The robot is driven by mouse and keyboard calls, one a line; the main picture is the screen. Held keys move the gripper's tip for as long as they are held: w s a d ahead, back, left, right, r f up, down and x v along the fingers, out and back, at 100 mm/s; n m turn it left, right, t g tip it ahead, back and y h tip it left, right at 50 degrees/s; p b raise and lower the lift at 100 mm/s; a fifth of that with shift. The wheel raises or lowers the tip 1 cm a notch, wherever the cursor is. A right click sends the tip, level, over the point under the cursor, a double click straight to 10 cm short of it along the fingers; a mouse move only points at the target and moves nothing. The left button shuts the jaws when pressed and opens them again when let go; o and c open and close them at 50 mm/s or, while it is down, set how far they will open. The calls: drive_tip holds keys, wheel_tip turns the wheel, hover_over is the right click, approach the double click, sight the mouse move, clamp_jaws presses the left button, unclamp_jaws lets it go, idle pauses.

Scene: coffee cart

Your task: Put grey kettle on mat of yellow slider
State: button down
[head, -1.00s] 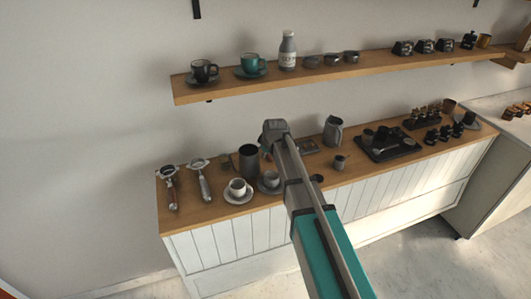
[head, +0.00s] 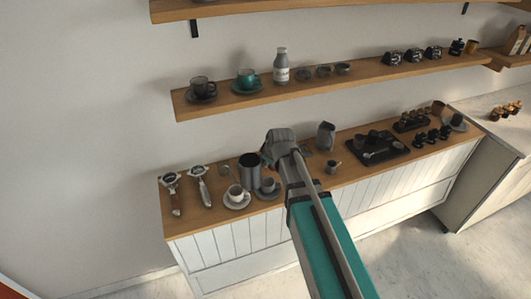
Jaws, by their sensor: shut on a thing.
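A dark grey cylindrical vessel (head: 248,172), which I take for the grey kettle, is on the left half of the wooden counter, behind two cups. My gripper (head: 268,154) is at its upper right side, shut on it; the fingers and the grip itself are mostly hidden by the wrist. I cannot tell whether its base touches the counter. A lighter grey pitcher (head: 325,137) stands to the right. A black tray-like mat (head: 397,152) holding small items lies further right. I cannot make out a yellow slider.
Cups on saucers (head: 238,203) stand just in front of the vessel. Two portafilters (head: 172,190) lie at the left. A small cup (head: 332,167) is right of my arm. The wooden shelf (head: 330,88) hangs above. The counter's right end is crowded with small dark items.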

drive_tip(key=shift+s+d+r+p, duration=0.1)
drive_tip(key=shift+s+r+p, duration=0.15)
drive_tip(key=shift+s, duration=0.4)
drive_tip(key=shift+s+d+r+p, duration=0.1)
drive_tip(key=shift+s+r, duration=0.2)
drive_tip(key=shift+s, duration=0.3)
drive_tip(key=shift+f, duration=0.15)
wheel_tip(320, 180, down, 5)
drive_tip(key=b, duration=0.5)
drive_tip(key=shift+f+b, duration=0.15)
drive_tip(key=shift+b, duration=0.2)
drive_tip(key=shift+d, duration=0.1)
